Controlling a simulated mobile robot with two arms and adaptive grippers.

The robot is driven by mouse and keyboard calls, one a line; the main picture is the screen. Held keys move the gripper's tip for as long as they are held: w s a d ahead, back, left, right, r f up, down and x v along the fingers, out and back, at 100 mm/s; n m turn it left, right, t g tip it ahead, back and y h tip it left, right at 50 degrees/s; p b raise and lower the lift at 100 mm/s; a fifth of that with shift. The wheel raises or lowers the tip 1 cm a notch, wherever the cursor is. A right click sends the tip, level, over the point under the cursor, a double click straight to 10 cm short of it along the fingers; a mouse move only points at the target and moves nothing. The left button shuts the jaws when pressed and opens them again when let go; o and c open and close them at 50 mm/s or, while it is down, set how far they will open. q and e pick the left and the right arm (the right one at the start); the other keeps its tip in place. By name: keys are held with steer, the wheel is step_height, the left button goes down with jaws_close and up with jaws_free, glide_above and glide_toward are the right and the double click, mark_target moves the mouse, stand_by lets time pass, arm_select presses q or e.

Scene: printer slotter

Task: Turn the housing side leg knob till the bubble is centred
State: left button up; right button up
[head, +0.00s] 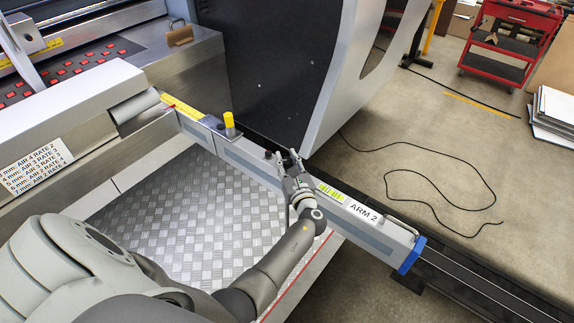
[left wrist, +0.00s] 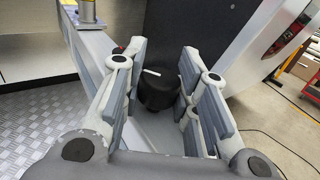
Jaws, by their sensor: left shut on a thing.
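My left gripper (head: 291,160) is over the grey beam marked ARM 2 (head: 372,222), beside the dark housing. In the left wrist view, the left gripper (left wrist: 162,92) has its fingers on either side of a black round knob (left wrist: 160,88) with a white pointer mark, and is shut on it. The mark points toward the upper left finger. In the head view the gripper hides most of the knob. A yellow-green striped strip (head: 331,193) lies on the beam just right of the gripper; I cannot make out a bubble. My right gripper is not in view.
The dark housing panel (head: 268,62) stands right behind the gripper. A yellow peg (head: 229,121) rises from the beam to the left. A checker-plate floor (head: 195,215) lies in front. A black cable (head: 440,180) and red cart (head: 510,40) are on the floor to the right.

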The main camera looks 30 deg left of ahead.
arm_select(q)
steer(key=shift+n+g+y+b, duration=0.45)
steer(key=shift+n+g+y, duration=0.15)
steer(key=shift+g, duration=0.2)
steer(key=o, duration=1.1)
steer(key=shift+c, duration=0.2)
steer(key=v, duration=0.7)
steer(key=shift+d, duration=0.25)
steer(key=shift+s, duration=0.1)
